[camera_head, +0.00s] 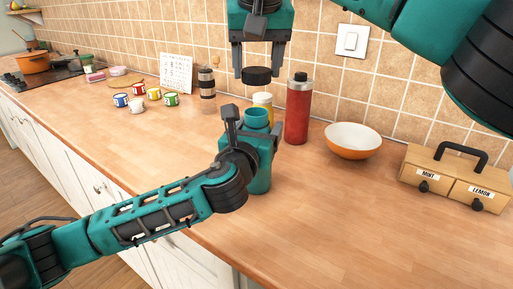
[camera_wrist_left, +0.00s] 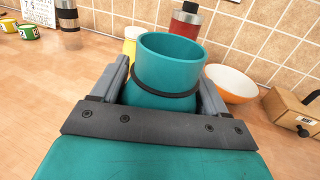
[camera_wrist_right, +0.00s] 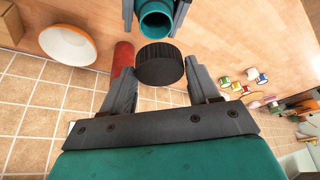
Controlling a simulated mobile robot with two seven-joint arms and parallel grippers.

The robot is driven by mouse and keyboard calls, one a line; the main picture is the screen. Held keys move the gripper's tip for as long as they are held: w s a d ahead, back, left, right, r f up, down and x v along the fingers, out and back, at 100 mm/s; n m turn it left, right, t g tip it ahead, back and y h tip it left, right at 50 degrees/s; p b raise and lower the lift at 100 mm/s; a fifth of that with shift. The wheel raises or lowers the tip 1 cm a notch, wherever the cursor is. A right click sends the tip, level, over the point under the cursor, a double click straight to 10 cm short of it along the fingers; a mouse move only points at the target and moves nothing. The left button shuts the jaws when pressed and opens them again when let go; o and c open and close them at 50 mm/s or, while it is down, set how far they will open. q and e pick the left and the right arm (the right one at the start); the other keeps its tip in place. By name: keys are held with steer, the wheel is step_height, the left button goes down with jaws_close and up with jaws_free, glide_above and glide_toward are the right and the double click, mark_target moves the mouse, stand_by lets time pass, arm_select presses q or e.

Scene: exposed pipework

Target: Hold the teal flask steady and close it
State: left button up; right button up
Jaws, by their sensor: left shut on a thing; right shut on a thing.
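The teal flask (camera_head: 258,121) stands upright on the counter with its round mouth open; it also shows in the left wrist view (camera_wrist_left: 170,62). My left gripper (camera_head: 254,140) is shut around the flask's upper body, below the rim. My right gripper (camera_head: 258,68) points down above the flask. It is shut on a black ridged lid (camera_head: 257,76), which also shows between its fingers in the right wrist view (camera_wrist_right: 159,64). The lid is apart from the flask, a short way above its mouth. My left gripper hides part of the flask's body.
A red flask (camera_head: 298,108) and a yellow container (camera_head: 262,100) with a white top stand close behind the teal flask. An orange-and-white bowl (camera_head: 352,140) and a wooden drawer box (camera_head: 455,178) are to the right. Several mugs (camera_head: 154,94) stand left. The front counter is clear.

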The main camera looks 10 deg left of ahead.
steer(key=shift+f, duration=2.35)
steer(key=shift+f, duration=0.9)
steer(key=shift+f, duration=0.55)
arm_select(q)
jaws_close()
arm_select(e)
steer(key=m+h, duration=0.1)
steer(key=m, duration=0.2)
steer(key=m+h, duration=0.1)
steer(key=m, duration=0.2)
steer(key=shift+a+m+h, duration=0.2)
steer(key=shift+m+h, duration=0.1)
